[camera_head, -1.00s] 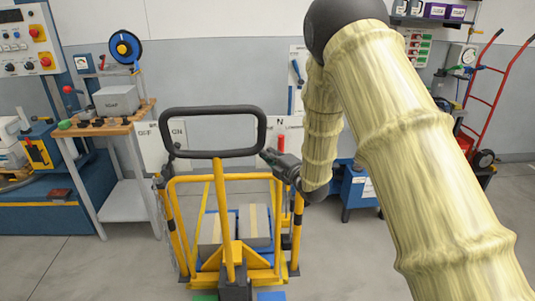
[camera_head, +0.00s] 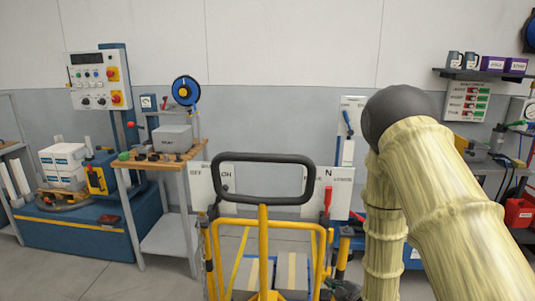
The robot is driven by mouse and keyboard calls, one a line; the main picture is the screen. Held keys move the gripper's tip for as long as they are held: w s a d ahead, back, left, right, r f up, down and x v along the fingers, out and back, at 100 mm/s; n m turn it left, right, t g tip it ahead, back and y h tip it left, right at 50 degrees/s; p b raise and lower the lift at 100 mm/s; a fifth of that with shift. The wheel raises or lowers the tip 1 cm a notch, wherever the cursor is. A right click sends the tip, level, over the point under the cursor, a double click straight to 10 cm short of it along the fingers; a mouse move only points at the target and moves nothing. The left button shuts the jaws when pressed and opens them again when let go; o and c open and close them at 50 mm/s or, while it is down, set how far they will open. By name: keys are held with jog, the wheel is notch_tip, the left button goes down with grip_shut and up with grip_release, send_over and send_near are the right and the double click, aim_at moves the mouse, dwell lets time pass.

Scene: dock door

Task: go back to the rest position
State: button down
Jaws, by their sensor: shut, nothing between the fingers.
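My arm, in a pale bamboo-patterned sleeve with a dark round joint, reaches down the right side of the head view. My gripper (camera_head: 345,290) shows only as a small dark part at the bottom edge, beside the right post of the yellow cart (camera_head: 264,235). It is shut with nothing seen in it. Its fingertips are mostly cut off or hidden, and I cannot tell whether it touches the cart.
The cart's black handle (camera_head: 262,158) rises in front of me, with boxes (camera_head: 290,272) low on it. A wooden-topped bench (camera_head: 165,160) and a blue machine base (camera_head: 80,230) stand left. A wall shelf (camera_head: 485,74) is at the right. Floor is clear at lower left.

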jog(key=s+f+m+g+h, duration=0.1)
jog(key=s+f+m+g, duration=0.35)
jog(key=s+f, duration=0.65)
jog(key=s+f+m+g, duration=0.2)
jog(key=s+m, duration=0.1)
jog(key=s, duration=0.7)
jog(key=s+f+m+g+h+p, duration=0.1)
jog(key=s+f+m+g, duration=0.2)
jog(key=s, duration=0.8)
jog(key=s+f+m+g+h+p, duration=0.1)
jog(key=s+f+m+g, duration=0.2)
jog(key=s, duration=0.8)
jog(key=shift+d+f+m, duration=0.2)
jog(key=shift+d+m, duration=0.1)
jog(key=shift+m, duration=0.25)
jog(key=shift+w, duration=0.1)
